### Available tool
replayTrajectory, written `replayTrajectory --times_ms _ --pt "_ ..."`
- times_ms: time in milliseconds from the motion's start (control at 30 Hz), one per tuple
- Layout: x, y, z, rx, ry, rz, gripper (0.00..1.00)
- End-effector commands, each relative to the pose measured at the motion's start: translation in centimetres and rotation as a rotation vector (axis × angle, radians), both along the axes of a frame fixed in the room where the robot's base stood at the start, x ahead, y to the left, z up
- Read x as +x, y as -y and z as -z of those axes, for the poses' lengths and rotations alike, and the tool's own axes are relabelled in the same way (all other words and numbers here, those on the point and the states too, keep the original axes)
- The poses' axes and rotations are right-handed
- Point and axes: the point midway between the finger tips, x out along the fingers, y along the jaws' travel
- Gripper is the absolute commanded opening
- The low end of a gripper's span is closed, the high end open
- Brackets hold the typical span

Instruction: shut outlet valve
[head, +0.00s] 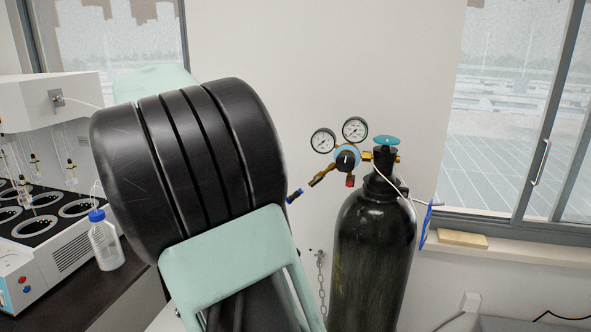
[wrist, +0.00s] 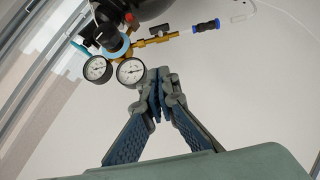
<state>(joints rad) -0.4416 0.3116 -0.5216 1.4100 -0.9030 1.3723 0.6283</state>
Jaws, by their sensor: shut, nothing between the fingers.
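The gas cylinder (head: 374,262) is black and upright right of my arm in the head view. Its regulator has two round gauges (head: 354,129) and a blue body with a black knob (head: 347,160). The brass outlet (head: 322,176) runs down and left to a blue-ended connector (head: 294,196). In the wrist view the outlet valve (wrist: 158,31), a small dark handle, sits on the brass line before the blue connector (wrist: 206,26). My gripper (wrist: 157,83) is shut and empty, pointing at the regulator, below the outlet line in the picture. The head view does not show my gripper.
A distiller (head: 50,225) with several glass parts stands on the left bench, with a blue-capped bottle (head: 104,243) beside it. A chain (head: 321,275) hangs left of the cylinder.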

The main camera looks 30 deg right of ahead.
Motion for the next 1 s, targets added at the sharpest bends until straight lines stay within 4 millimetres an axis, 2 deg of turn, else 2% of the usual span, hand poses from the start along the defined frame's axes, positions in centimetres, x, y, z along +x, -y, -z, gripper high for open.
replayTrajectory --times_ms 167,600,800,1000 --pt "0.2 1.3 0.6 -0.002 0.000 0.001 0.00" --pt "0.6 9.0 5.2 0.001 -0.003 0.002 0.00" --pt "-0.8 9.9 7.0 0.000 -0.001 0.000 0.00" --pt "-1.3 10.4 7.7 0.001 0.000 0.000 0.00"
